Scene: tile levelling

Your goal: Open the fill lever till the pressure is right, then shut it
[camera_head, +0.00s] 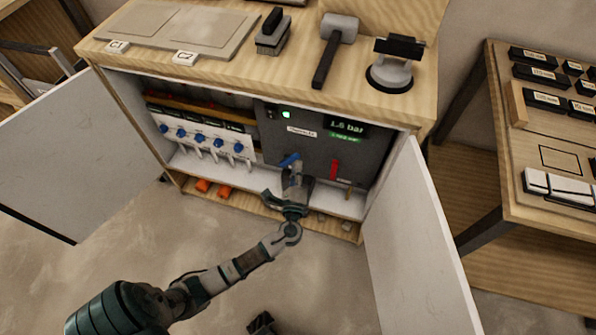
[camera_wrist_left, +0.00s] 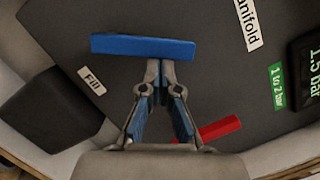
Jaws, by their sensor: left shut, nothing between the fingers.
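The blue fill lever (camera_head: 288,160) is on the grey manifold panel (camera_head: 305,147) inside the open cabinet. In the left wrist view the blue lever (camera_wrist_left: 120,46) lies nearly level across the picture, above the "Fill" label (camera_wrist_left: 91,80). My left gripper (camera_head: 294,172) is shut and empty, its fingertips at the lever's lower edge; I cannot tell whether they touch it. The pressure display (camera_head: 347,127) reads about 1.5 bar, with a green "1 to 2 bar" label (camera_wrist_left: 277,86) beside it. A dark shape (camera_head: 262,323) at the bottom edge may be my right gripper.
A red lever (camera_head: 334,170) is on the panel right of the blue one. Blue-handled valves (camera_head: 200,138) line the cabinet's left side. White doors stand open left (camera_head: 60,150) and right (camera_head: 415,250). A mallet (camera_head: 335,48) and suction cup (camera_head: 391,72) lie on top.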

